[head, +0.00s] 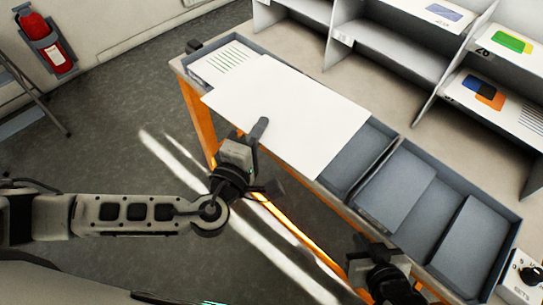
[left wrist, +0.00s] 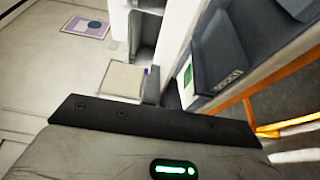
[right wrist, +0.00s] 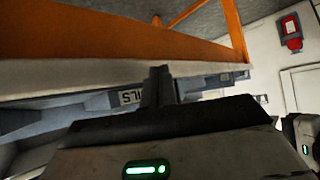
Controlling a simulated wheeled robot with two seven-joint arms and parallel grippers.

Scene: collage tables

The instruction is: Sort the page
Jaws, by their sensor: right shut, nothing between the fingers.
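A large blank white page (head: 290,115) lies across the left part of the grey divided tray (head: 398,142) in the head view. Its near edge sticks out past the table's front. My left gripper (head: 259,129) is at that edge, one finger over the page's top face; the other finger is hidden, and it appears to pinch the page. The left wrist view does not show its fingers clearly. My right gripper (head: 362,245) is shut and empty, low in front of the tray's right part. Its closed fingers show in the right wrist view (right wrist: 157,88).
Grey compartments to the right look empty of pages. Shelves (head: 400,50) with coloured cards stand behind. A dial box (head: 525,278) is at the right. Orange table legs (head: 198,120) stand below.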

